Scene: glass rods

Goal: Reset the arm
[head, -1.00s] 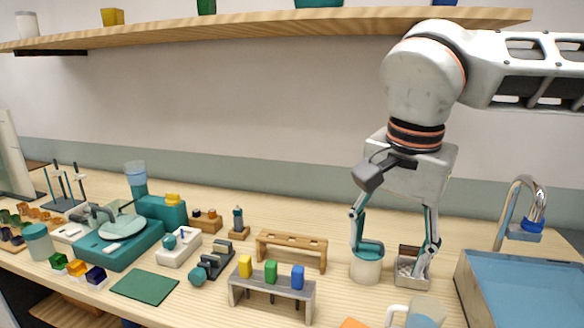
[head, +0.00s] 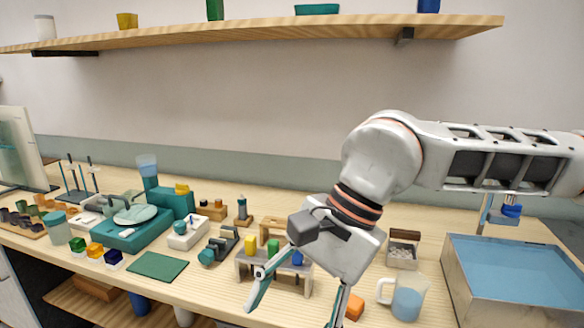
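My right arm comes in from the right, and its gripper (head: 298,302) hangs tilted in front of the counter's front middle. Its two fingers are spread wide, with nothing seen between them. The grey rack (head: 241,267) with a yellow block (head: 250,244), a green block (head: 273,248) and a blue block (head: 298,258) stands just behind the gripper, partly covered by it. Whether they touch cannot be told. My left gripper is not in view.
A glass mug (head: 408,300) and an orange block (head: 354,307) are right of the gripper. A small box (head: 402,252) and a blue sink (head: 520,270) lie farther right. A green mat (head: 157,266) lies left. A wooden shelf (head: 250,31) runs above.

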